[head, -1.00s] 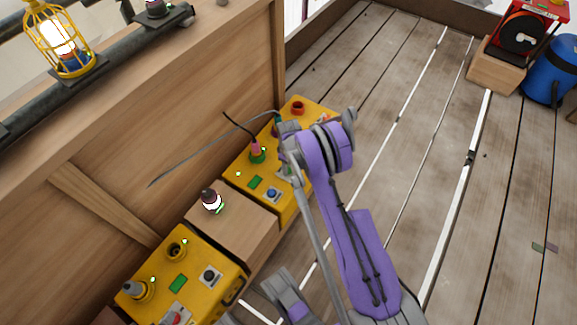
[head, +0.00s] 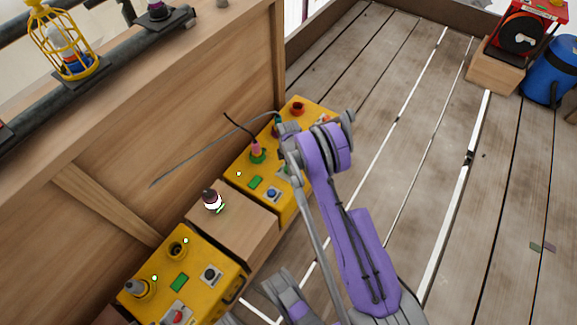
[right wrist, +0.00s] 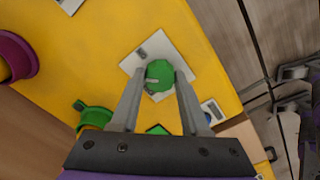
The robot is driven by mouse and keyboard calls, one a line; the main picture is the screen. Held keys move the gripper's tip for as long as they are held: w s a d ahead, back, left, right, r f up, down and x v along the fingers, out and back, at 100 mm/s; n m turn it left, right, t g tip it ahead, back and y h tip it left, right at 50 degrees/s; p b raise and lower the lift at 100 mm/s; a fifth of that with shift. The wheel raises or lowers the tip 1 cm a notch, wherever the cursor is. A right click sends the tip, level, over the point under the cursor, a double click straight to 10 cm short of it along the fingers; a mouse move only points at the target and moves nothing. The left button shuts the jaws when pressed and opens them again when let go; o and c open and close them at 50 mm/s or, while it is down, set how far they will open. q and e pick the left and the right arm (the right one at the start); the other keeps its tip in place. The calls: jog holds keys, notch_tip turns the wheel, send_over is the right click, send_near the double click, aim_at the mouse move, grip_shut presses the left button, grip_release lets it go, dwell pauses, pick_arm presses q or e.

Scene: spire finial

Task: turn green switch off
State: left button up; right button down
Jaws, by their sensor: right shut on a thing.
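The green switch (right wrist: 159,73) is a round knob on a pale plate (right wrist: 143,50) on the far yellow box. In the right wrist view my right gripper (right wrist: 159,82) has its two fingers on either side of the knob, shut on it. In the head view the yellow box (head: 240,188) stands against the wooden wall, and my right arm hides much of the switch and the fingers.
A green socket with a pink plug (head: 256,151) and a blue switch (head: 272,194) sit on the same box. A wooden block (head: 250,222) separates it from a nearer yellow box (head: 215,262). The plank floor (head: 400,90) at right is mostly clear.

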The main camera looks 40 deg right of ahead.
jog(key=n, duration=0.4)
jog(key=shift+n, duration=2.2)
jog(key=shift+c, duration=1.9)
grip_release()
jog(key=shift+r+p, duration=0.1)
jog(key=shift+p, duration=0.2)
notch_tip(320, 180, up, 11)
jog(key=p, duration=0.2)
jog(key=shift+f+p, duration=0.2)
jog(key=shift+p, duration=0.1)
jog(key=shift+r, duration=0.1)
